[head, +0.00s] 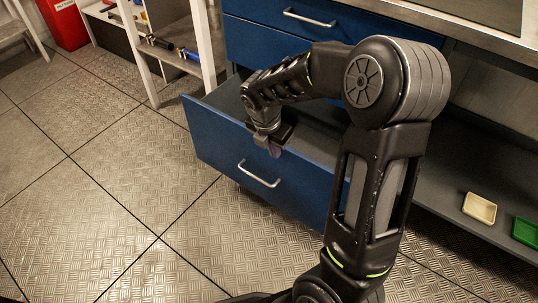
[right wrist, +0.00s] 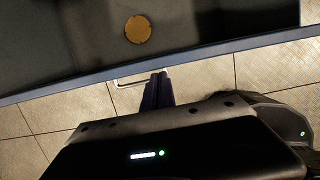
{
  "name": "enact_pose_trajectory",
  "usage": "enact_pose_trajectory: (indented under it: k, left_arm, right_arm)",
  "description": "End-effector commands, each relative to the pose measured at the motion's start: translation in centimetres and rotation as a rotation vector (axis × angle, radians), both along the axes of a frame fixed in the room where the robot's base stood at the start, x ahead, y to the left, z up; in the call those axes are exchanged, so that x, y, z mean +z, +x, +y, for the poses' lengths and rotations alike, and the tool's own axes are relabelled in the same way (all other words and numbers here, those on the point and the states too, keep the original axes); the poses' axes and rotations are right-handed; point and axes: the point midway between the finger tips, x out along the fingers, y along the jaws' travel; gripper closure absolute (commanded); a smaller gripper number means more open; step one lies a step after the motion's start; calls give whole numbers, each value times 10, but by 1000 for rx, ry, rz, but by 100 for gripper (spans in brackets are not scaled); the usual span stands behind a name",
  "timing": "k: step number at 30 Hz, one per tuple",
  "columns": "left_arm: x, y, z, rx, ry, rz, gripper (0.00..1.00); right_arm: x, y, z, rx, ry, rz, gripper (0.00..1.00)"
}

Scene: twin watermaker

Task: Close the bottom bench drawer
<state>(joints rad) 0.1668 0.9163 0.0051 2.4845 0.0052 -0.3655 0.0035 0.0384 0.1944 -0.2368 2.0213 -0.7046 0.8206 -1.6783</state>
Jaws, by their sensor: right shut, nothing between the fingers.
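The bottom bench drawer (head: 225,150) is blue with a silver bar handle (head: 259,174). It is pulled well out from the bench in the head view. My right arm reaches across it, and my right gripper (head: 274,149) is at the drawer's front panel, near its top edge above the handle. In the right wrist view the fingers of my right gripper (right wrist: 159,88) are shut and empty. They point toward the drawer's front edge (right wrist: 210,50), beside the handle (right wrist: 130,82). I cannot tell whether they touch the panel. My left gripper is not in view.
A round yellow-orange disc (right wrist: 138,29) lies inside the drawer. A closed blue upper drawer (head: 300,28) is above. A white-legged shelf (head: 180,58) with tools stands to the left. A cream tray (head: 480,208) and a green tray (head: 526,231) sit on the lower shelf. The floor in front is clear.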

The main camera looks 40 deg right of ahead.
Motion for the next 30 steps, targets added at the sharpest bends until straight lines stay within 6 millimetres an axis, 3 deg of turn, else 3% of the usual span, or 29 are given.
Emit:
enact_pose_trajectory:
  k: [17,23,30]
  left_arm:
    - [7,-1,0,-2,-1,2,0]
    - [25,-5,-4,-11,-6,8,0]
    - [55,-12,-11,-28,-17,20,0]
  right_arm:
    - [2,3,-10,-1,-1,0,100]
    - [5,10,-37,-5,-2,2,100]
    - [6,24,-86,-5,-2,3,100]
